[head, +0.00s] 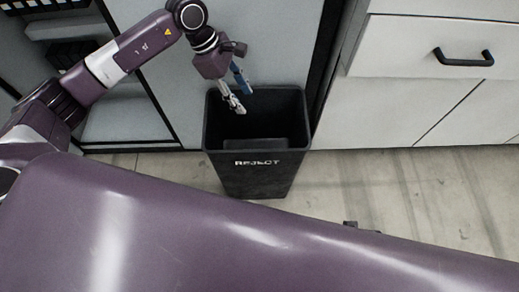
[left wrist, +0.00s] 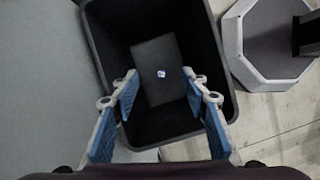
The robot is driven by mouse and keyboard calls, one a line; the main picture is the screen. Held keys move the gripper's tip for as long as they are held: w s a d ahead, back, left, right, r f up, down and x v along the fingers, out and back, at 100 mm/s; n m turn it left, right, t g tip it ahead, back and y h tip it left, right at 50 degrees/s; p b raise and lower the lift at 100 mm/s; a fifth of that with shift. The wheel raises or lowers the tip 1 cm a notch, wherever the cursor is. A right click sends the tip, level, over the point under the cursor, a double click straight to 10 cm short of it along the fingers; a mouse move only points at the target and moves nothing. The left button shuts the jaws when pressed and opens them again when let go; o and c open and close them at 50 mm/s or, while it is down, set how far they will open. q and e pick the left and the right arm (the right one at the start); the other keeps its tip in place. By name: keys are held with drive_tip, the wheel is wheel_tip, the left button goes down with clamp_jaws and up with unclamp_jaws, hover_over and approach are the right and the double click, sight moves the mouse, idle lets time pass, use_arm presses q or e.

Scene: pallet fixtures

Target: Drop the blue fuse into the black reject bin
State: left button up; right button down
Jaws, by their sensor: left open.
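The black reject bin (head: 254,163) stands on the floor, upright, with white REJECT lettering on its front. It also shows in the left wrist view (left wrist: 222,60), seen from above. A small blue and white piece, which looks like the blue fuse (left wrist: 161,73), lies on the bin's dark bottom. It is too small to make out fully, and I cannot see it in the head view. My left gripper (head: 242,99) is over the bin's back left rim area, pointing down. In the left wrist view its blue-padded fingers are wide apart and empty. My right gripper is not in view.
A grey cabinet panel (head: 168,80) stands close behind the bin, with dark shelving at the left. White drawers (head: 416,48) with a black handle (head: 463,57) stand at the right. Bare floor (head: 400,185) lies right of the bin.

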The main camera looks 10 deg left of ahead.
use_arm(q)
drive_tip(key=v, duration=0.6)
drive_tip(key=shift+s+a, duration=0.1)
idle(0.3)
